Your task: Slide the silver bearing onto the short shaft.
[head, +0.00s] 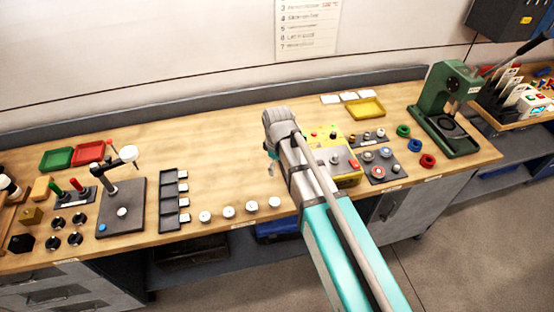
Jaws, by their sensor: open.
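My gripper (271,166) hangs over the wooden bench, just left of my wrist. It is small and partly hidden by my wrist; nothing shows held in it. A dark plate (388,179) right of my arm bears several round silver-grey parts (386,153), some with red centres. A smaller dark plate (358,141) behind it bears short upright silver parts (366,135). At this size I cannot tell which part is the silver bearing or which is the short shaft. My gripper is apart from these plates, to their left.
A yellow box (347,180) with buttons stands beside my arm, partly hidden. A green press (447,105) and coloured rings (428,160) are at right. A dark stand (122,205), a slotted rack (168,213) and white-topped pieces (252,207) are at left.

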